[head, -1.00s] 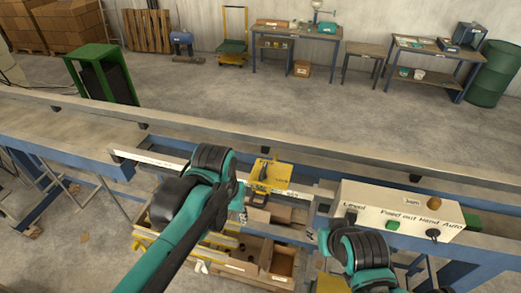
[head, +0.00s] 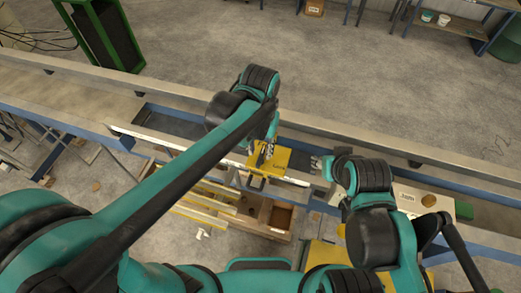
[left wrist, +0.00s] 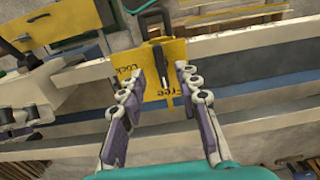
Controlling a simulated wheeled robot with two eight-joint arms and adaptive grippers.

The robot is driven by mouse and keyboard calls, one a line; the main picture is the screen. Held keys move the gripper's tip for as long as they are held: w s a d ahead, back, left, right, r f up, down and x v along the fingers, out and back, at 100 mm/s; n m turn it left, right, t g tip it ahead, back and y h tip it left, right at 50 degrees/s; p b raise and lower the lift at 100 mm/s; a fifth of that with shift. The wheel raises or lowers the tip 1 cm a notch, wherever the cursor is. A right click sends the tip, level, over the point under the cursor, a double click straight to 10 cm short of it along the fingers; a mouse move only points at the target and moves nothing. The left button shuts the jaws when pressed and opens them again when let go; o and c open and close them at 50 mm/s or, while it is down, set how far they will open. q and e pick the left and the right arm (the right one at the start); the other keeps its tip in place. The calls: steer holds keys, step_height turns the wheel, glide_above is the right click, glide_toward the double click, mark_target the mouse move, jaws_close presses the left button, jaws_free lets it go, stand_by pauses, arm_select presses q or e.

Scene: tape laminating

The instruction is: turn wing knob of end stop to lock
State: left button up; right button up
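The yellow end stop (head: 291,160) sits on the rail below my left gripper (head: 266,150). In the left wrist view its yellow plate (left wrist: 150,92) bears the words "Lock" at left and "Free" at lower right. The dark, narrow wing knob (left wrist: 160,62) stands on the plate, its lower end near "Free". My left gripper (left wrist: 160,78) is open, one finger to each side of the knob, with gaps showing. A black loop handle (left wrist: 154,20) is above. My right gripper (head: 328,168) is right of the end stop, its fingers too small to read.
A long white-edged rail (head: 160,143) runs along the blue frame. A control box (head: 408,200) is at right, partly hidden by my right arm.

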mark_target(260, 157)
arm_select(q)
steer(key=f, duration=0.2)
steer(key=w+f, duration=0.1)
steer(key=f, duration=0.1)
steer(key=shift+w+d+f, duration=0.1)
steer(key=shift+w+d, duration=0.05)
steer(key=shift+s, duration=0.45)
steer(key=shift+w, duration=0.15)
jaws_close()
arm_select(e)
steer(key=shift+w+d+r, duration=0.1)
steer(key=shift+w, duration=0.2)
